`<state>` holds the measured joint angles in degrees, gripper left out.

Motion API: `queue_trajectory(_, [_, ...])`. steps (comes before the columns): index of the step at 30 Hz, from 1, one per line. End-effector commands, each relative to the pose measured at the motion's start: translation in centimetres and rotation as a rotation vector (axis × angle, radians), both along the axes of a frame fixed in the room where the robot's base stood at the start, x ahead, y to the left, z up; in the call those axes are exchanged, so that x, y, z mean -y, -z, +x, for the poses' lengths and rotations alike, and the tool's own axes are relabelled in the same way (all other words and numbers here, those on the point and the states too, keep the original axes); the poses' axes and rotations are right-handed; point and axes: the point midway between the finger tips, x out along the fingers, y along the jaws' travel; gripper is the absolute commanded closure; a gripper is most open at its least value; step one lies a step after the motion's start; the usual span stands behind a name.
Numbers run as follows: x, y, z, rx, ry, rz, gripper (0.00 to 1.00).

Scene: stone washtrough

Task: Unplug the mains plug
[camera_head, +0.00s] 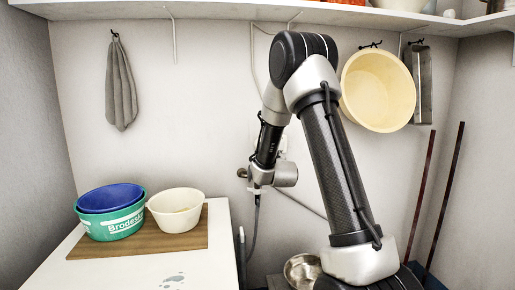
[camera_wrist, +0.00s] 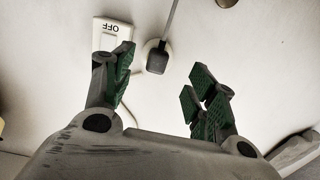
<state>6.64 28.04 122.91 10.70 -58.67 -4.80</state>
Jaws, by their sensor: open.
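The dark grey mains plug (camera_wrist: 157,59) sits in a round white socket (camera_wrist: 148,48) on the wall in the wrist view. Its grey cord (camera_wrist: 170,22) runs upward from it. My gripper (camera_wrist: 160,80) is open, with green-padded fingers. The plug shows between the two fingers, nearer the left one, and neither finger appears to touch it. The gap in depth between fingertips and plug is hard to judge. In the head view my arm hides the plug, and I cannot make out my fingers there.
A white switch plate marked OFF (camera_wrist: 112,35) is close beside the left finger. A counter (camera_head: 170,268) with a green tub (camera_head: 118,225) and a cream bowl (camera_head: 176,210) stands at left. A yellow basin (camera_head: 378,90) hangs at right. A shelf (camera_head: 220,12) runs above.

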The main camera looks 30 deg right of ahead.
Motion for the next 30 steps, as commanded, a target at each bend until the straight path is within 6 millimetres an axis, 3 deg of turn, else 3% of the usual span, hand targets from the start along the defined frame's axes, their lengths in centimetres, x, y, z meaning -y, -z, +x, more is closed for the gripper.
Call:
queue_trajectory(4, [0.1,-1.1,0.0,0.045,0.005,-0.017,0.43])
queue_trajectory(17, [0.3,-1.1,0.4,0.044,0.005,-0.019,0.43])
queue_trajectory(30, [1.9,-1.1,5.9,0.044,0.005,-0.019,0.43])
